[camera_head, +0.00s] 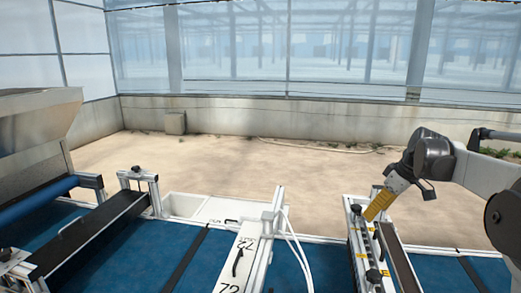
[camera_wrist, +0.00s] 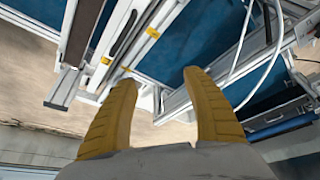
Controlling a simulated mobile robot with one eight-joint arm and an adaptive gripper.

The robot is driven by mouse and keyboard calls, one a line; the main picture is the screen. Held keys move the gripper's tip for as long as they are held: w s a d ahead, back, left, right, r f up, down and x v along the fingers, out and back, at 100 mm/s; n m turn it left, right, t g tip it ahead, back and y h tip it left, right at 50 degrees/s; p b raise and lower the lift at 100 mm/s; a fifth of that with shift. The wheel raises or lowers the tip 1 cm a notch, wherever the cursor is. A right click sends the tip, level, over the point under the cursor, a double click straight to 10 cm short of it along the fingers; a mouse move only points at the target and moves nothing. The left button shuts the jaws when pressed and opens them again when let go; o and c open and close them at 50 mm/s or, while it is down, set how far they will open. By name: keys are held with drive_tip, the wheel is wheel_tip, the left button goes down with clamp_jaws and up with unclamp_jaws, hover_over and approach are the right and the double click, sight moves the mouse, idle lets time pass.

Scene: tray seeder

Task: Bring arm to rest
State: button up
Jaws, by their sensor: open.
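My gripper (camera_head: 378,205) is at the right in the head view, with yellow fingers pointing down and to the left, close to the far end of a narrow rail unit (camera_head: 358,240). In the wrist view its two yellow fingers (camera_wrist: 162,95) stand well apart with nothing between them. My grey arm reaches in from the right edge. From the head view I cannot tell how far the fingertips are above the rail unit.
Blue belts (camera_head: 200,262) run across the front, split by a white unit marked 72 (camera_head: 240,262) with white hoses. A metal hopper (camera_head: 38,118) stands at the left, beside a black conveyor (camera_head: 95,230). The sandy floor (camera_head: 250,165) beyond is mostly clear up to a low wall (camera_head: 300,117).

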drive_tip(key=s+a+f+m+t+h+b, duration=0.1)
drive_tip(key=s+a+f+m+b, duration=0.2)
drive_tip(key=s+a, duration=0.45)
drive_tip(key=s+a+f+m+t+h+b, duration=0.15)
drive_tip(key=s+a+b, duration=0.35)
drive_tip(key=s, duration=0.6)
drive_tip(key=s+a+f+m+t+b, duration=0.1)
drive_tip(key=s+a+f+m+b, duration=0.2)
drive_tip(key=s+f, duration=0.9)
drive_tip(key=shift+s+f+b, duration=0.2)
drive_tip(key=shift+s+b, duration=0.15)
drive_tip(key=shift+b, duration=0.2)
drive_tip(key=shift+r, duration=0.1)
